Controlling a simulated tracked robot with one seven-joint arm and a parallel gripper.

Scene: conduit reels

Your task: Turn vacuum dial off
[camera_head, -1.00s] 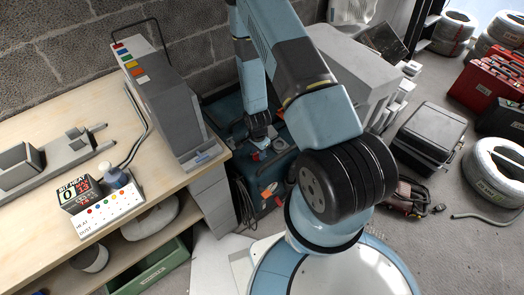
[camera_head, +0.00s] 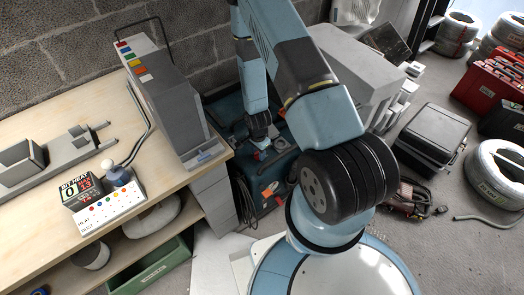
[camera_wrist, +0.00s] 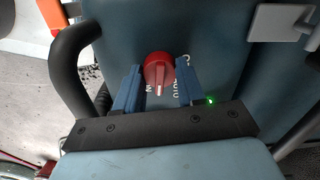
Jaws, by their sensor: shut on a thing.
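The red dial (camera_wrist: 158,72) sits on the blue face of the vacuum (camera_wrist: 222,55) in the wrist view. A white mark on the dial points down toward my gripper. White lettering beside it is partly hidden. My gripper (camera_wrist: 157,84) has one blue finger on each side of the dial and is shut on it. In the head view the vacuum is the dark teal box (camera_head: 270,200) on the floor beyond the bench end. My gripper (camera_head: 259,142) reaches down to its top there, and the dial is too small to make out.
A wooden bench (camera_head: 50,130) stands at left with a grey tower unit (camera_head: 165,105) at its end, close to my arm. A black hose (camera_wrist: 70,75) curves beside my gripper. A black case (camera_head: 432,135) and conduit reels (camera_head: 495,170) lie at right.

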